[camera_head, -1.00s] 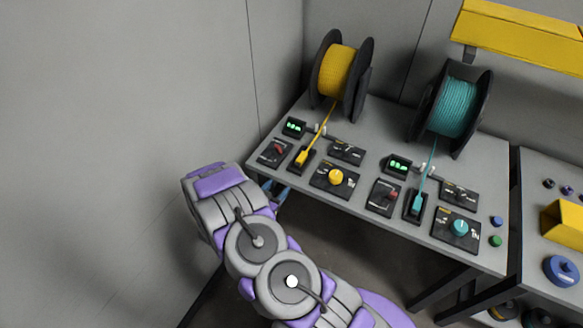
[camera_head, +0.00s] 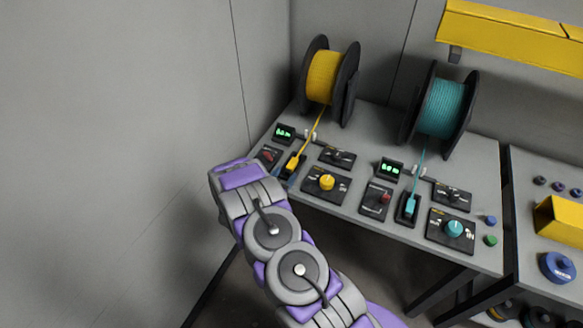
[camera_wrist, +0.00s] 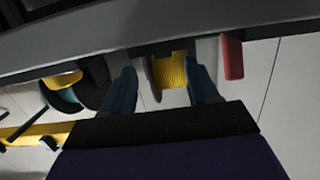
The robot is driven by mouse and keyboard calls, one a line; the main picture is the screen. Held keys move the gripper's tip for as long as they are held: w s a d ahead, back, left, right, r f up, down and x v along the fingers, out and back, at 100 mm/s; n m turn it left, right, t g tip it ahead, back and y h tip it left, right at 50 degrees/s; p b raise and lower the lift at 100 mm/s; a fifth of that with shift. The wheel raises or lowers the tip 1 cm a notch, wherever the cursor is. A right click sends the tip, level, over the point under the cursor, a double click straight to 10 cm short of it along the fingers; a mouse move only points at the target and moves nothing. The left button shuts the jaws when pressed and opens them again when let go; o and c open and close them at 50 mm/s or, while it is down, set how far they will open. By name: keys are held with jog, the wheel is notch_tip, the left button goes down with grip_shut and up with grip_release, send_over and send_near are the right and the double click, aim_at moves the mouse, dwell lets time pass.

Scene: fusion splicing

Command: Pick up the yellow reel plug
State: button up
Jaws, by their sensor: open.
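The yellow reel plug (camera_head: 292,163) sits in a dark socket near the left front edge of the grey bench in the head view. A yellow cable runs from it up to the yellow reel (camera_head: 323,77). My gripper is mostly hidden behind my arm in the head view, with a bit of blue finger showing just left of and below the plug. In the wrist view my gripper (camera_wrist: 163,89) is open, its two blue fingers apart. The yellow reel shows beyond the gap between them (camera_wrist: 171,70).
A red switch (camera_head: 268,155) is left of the plug, and a yellow knob panel (camera_head: 327,183) is to its right. A teal reel (camera_head: 440,108) and teal plug (camera_head: 411,205) are further right. The wall (camera_head: 120,150) is close on the left.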

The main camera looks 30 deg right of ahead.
aim_at(289, 167)
jog(key=b+x, duration=0.1)
jog(key=x, duration=0.2)
jog(key=shift+w+d+f, duration=0.1)
jog(key=shift+w+d, duration=0.05)
jog(key=shift+w, duration=0.35)
jog(key=shift+w+d, duration=0.45)
jog(key=shift+d, duration=0.05)
jog(key=shift+c, duration=0.2)
grip_shut()
